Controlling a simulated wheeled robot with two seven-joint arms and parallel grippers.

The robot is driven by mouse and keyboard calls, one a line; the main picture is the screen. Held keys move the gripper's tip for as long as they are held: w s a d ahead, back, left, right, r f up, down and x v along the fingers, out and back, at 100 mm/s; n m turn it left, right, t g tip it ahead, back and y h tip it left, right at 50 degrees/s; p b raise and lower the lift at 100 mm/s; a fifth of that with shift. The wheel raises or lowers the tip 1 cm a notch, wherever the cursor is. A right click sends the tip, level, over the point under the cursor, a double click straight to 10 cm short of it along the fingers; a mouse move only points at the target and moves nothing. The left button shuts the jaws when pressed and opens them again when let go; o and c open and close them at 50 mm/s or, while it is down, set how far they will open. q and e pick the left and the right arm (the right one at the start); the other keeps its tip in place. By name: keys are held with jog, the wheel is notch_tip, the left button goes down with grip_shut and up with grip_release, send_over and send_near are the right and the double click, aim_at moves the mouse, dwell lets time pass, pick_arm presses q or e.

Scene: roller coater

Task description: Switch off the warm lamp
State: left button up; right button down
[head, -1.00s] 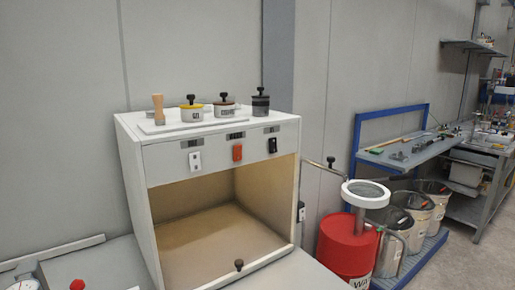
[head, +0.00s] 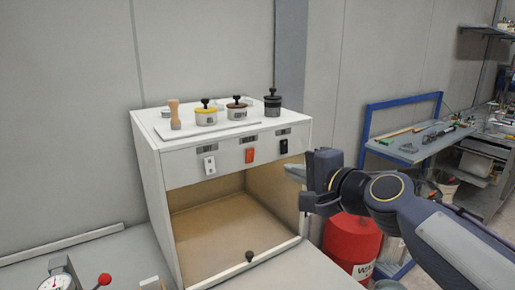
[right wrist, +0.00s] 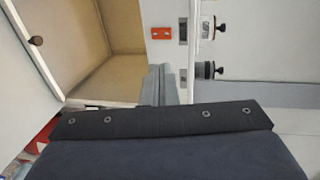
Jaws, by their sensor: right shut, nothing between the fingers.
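A white cabinet (head: 160,190) stands on the bench, with a warm-lit open compartment. Its front panel carries a white switch (head: 209,166), an orange-red switch (head: 250,155) and a black switch (head: 284,146), each under a small label too small to read. The orange-red switch also shows in the right wrist view (right wrist: 161,32). My right gripper (head: 294,172) is shut and empty, in front of the panel's right end, just below the black switch in the head view. In the right wrist view its fingers (right wrist: 161,84) point toward the panel; the black switch is not visible there. My left gripper is not in view.
On the cabinet top stand a wooden-handled tool (head: 174,114), a yellow-lidded pot (head: 206,115), a brown-lidded pot (head: 237,110) and a dark pot (head: 272,103). A red drum (head: 352,240) stands right of the cabinet. A dial gauge (head: 60,277) sits at lower left.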

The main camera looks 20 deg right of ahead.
send_near(250, 153)
jog(key=w+f, duration=0.2)
jog(key=w, duration=0.1)
jog(key=w+p, duration=0.1)
jog(key=shift+w+a+r+p, duration=0.3)
jog(key=shift+w+a+p, duration=0.05)
jog(key=shift+w, duration=0.05)
jog(key=shift+w+a, duration=0.1)
jog(key=shift+w, duration=0.65)
jog(key=shift+r, duration=0.1)
